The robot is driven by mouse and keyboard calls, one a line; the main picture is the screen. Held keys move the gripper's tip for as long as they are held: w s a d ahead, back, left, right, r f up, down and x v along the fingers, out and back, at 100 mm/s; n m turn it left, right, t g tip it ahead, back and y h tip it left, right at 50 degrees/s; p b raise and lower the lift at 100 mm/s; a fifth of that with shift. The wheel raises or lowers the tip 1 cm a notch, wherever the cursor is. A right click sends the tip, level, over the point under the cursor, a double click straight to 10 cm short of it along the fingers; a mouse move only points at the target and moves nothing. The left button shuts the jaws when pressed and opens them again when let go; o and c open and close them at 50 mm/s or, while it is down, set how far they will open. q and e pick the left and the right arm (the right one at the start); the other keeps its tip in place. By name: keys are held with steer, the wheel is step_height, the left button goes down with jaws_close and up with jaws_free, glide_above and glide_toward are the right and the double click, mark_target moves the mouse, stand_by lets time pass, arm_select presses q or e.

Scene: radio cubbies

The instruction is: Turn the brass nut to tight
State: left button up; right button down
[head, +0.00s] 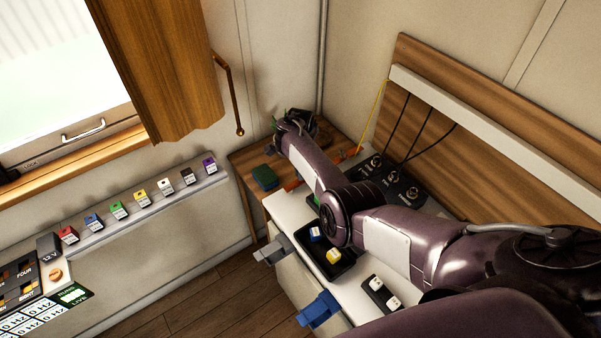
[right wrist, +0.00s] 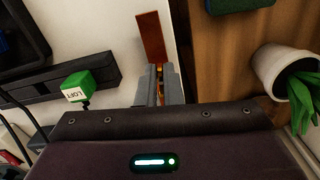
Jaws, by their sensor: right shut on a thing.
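My right gripper (right wrist: 160,88) shows in the right wrist view with its grey fingers closed on a narrow orange-brass piece. A flat orange-brown bar (right wrist: 151,38) extends from the fingertips over the pale counter. Whether the bar and the gripped piece are one thing, I cannot tell. In the head view an orange piece (head: 290,184) shows beside my forearm, and my wrist hides the fingertips. I cannot make out the brass nut clearly in either view. My left gripper is not in view.
A potted plant (right wrist: 281,75) stands right of the gripper. A green block labelled LOFT (right wrist: 75,88) is at left. A dark green box (head: 265,177) sits on the wooden top. A black tray (head: 324,264) holds small blocks; a knob panel (head: 390,180) lies behind my arm.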

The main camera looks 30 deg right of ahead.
steer(key=m, duration=0.1)
steer(key=m+b, duration=0.1)
steer(key=m, duration=0.1)
steer(key=shift+w+f+m, duration=0.15)
steer(key=shift+w+m, duration=0.1)
steer(key=shift+m, duration=0.15)
steer(key=m+b, duration=0.2)
steer(key=m, duration=0.1)
steer(key=shift+w+d+m, duration=0.1)
steer(key=shift+m, duration=0.2)
steer(key=m+b, duration=0.3)
steer(key=m, duration=0.1)
steer(key=shift+w+d, duration=0.15)
steer(key=shift+d+m+b, duration=0.1)
steer(key=shift+m+b, duration=0.9)
steer(key=shift+m, duration=0.2)
steer(key=c, duration=1.6)
jaws_free()
steer(key=shift+w+d, duration=0.1)
